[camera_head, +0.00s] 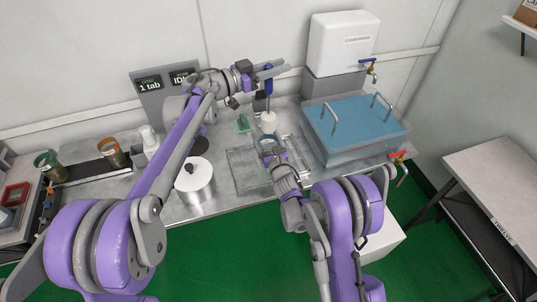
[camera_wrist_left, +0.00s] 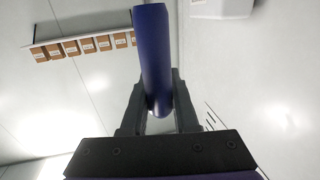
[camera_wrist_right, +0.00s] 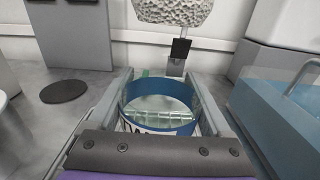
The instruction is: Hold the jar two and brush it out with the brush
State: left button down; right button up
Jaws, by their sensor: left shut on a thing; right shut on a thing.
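The brush has a blue handle (camera_head: 269,84) and a pale, rough head (camera_head: 269,122) that points down. My left gripper (camera_head: 271,71) is shut on the handle, which also shows between its fingers in the left wrist view (camera_wrist_left: 153,60). My right gripper (camera_wrist_right: 162,88) is shut around a clear jar (camera_wrist_right: 160,105) with a blue rim; its label is mostly cut off, so I cannot read which jar it is. The brush head (camera_wrist_right: 172,10) hangs above the jar's mouth, apart from it, in the right wrist view. In the head view the jar (camera_head: 267,142) is partly hidden by my right gripper.
A lidded steel pot (camera_head: 194,183) stands left, and a blue-topped bath (camera_head: 352,122) with handles stands right. A white tank (camera_head: 342,42) with a tap is behind. Two jars (camera_head: 112,153) stand far left.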

jog(key=o, duration=1.4)
jog(key=v, duration=1.2)
